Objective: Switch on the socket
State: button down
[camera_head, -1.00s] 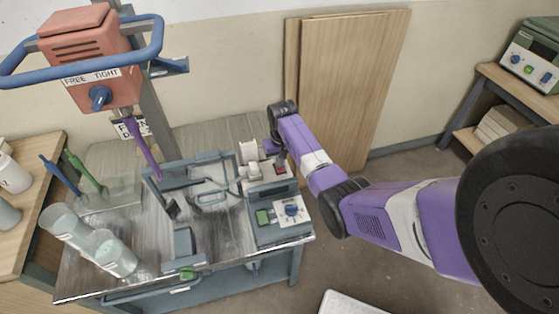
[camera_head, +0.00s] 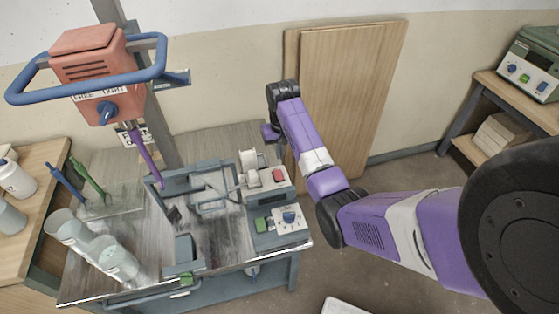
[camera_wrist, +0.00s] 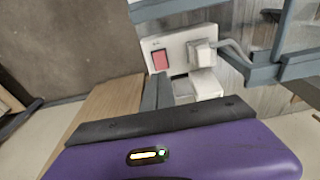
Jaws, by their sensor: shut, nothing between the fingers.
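The socket is a white plate (camera_wrist: 178,44) with a red rocker switch (camera_wrist: 160,60) on the left and a white plug (camera_wrist: 202,53) with a grey cable on the right. In the head view the red switch (camera_head: 278,175) shows on the grey box at the bench's right end, beside a white plug (camera_head: 252,178). I cannot tell which way the rocker is tipped. My gripper (camera_head: 268,132) is above and behind the socket, apart from it. In the wrist view its shut grey fingers (camera_wrist: 156,92) show below the switch, with nothing held.
A control box with a green button and blue knob (camera_head: 289,217) sits in front of the socket. An orange mixer head (camera_head: 90,62) with a blue handle hangs over the bench. Wooden boards (camera_head: 345,95) lean on the wall behind my arm.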

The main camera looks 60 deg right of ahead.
jog(key=shift+s+a+r, duration=0.1)
jog(key=shift+a+r, duration=0.05)
jog(key=shift+r, duration=0.75)
jog(key=w+d+b, duration=0.1)
jog(key=b, duration=0.5)
jog(key=shift+d+t+h, duration=0.1)
jog(key=shift+t+h, duration=0.2)
jog(key=shift+r, duration=0.15)
